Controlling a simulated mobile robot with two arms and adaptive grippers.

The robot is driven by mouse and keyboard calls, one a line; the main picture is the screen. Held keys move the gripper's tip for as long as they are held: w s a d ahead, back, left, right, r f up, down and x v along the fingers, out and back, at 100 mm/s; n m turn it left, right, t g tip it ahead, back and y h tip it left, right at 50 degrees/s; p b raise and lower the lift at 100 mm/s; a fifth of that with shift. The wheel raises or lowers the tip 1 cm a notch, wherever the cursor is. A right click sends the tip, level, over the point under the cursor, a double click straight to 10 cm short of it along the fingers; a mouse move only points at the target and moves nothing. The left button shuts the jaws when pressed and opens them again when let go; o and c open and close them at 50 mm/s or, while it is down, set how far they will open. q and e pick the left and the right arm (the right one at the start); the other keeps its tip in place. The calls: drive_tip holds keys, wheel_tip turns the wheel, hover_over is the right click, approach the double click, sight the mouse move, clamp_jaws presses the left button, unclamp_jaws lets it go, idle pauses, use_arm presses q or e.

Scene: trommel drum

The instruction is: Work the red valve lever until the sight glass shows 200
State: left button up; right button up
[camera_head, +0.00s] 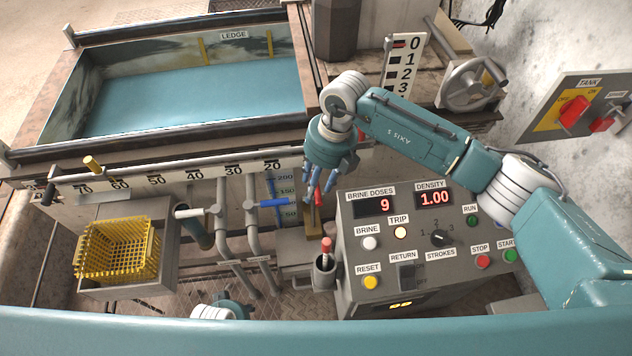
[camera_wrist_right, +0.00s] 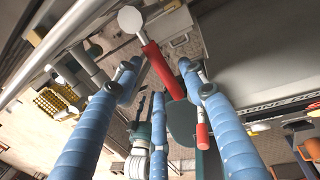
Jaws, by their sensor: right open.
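The red valve lever (camera_wrist_right: 160,68) shows in the right wrist view as a red grip, with a pale round end beyond it, between my spread fingers. In the head view only a small red part of the lever (camera_head: 318,197) shows by the fingertips. My right gripper (camera_head: 321,184) is open, its blue fingers pointing down around the lever; contact cannot be told. The sight glass (camera_head: 270,184) is a narrow blue tube left of the gripper, with marks 200, 150 and 50. Its exact level is too small to read. My left gripper is not visible; only part of my left arm shows at the bottom.
A blue-handled lever (camera_head: 274,203) and a white-handled lever (camera_head: 190,212) stand to the left. The control panel (camera_head: 385,270) is close on the right. A yellow basket (camera_head: 120,248) sits at far left.

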wheel_tip(320, 180, up, 12)
drive_tip(key=d, duration=0.2)
drive_tip(key=shift+w+d, duration=0.15)
drive_tip(key=shift+d, duration=0.05)
drive_tip(key=shift+f, duration=0.15)
idle(0.3)
